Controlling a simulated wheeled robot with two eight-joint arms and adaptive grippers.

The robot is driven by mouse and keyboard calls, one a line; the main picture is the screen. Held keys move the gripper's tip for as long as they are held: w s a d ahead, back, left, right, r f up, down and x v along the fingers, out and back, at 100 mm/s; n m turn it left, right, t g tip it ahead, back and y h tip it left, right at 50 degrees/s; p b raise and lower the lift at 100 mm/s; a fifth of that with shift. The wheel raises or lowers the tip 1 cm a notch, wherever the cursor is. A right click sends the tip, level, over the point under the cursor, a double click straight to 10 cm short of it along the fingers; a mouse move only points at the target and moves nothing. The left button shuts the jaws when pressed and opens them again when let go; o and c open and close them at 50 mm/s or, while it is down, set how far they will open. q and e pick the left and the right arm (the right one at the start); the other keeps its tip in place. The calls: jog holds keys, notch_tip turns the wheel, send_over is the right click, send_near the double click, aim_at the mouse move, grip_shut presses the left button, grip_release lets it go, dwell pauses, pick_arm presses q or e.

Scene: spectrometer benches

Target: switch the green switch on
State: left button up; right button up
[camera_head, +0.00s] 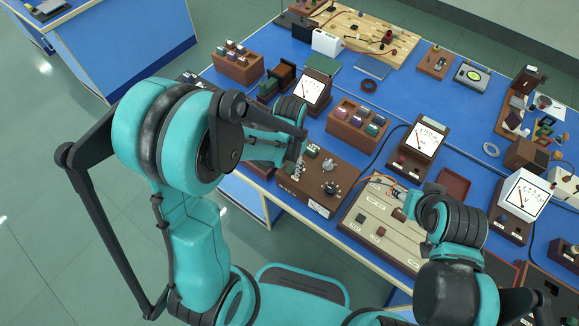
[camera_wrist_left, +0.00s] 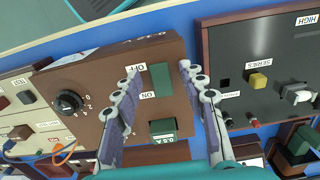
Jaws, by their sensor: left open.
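In the head view the brown box (camera_head: 318,204) stands at the front edge of the blue bench. My left gripper (camera_wrist_left: 159,72) is open and empty over the box, with one finger on each side of the switch; I cannot tell whether it touches. My right gripper (camera_head: 402,206) is over the beige panel box, its fingers mostly hidden.
A second green block (camera_wrist_left: 163,128) marked 0.5 A and a black dial (camera_wrist_left: 68,101) are on the same box. A beige panel box (camera_head: 380,235) stands to its right, a meter (camera_head: 317,88) and a crate of coloured blocks (camera_head: 357,125) behind. The bench is crowded.

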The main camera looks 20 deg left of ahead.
pick_arm(q)
jog(key=shift+f, duration=0.15)
grip_shut()
jog(key=shift+w+d+g+y+b, duration=0.1)
jog(key=shift+w+g+y+b, duration=0.2)
jog(key=shift+g+b, duration=0.4)
jog(key=shift+w+g+y, duration=0.1)
jog(key=shift+g+y, duration=0.2)
jog(key=shift+g, duration=0.6)
grip_release()
jog(key=shift+r, duration=0.2)
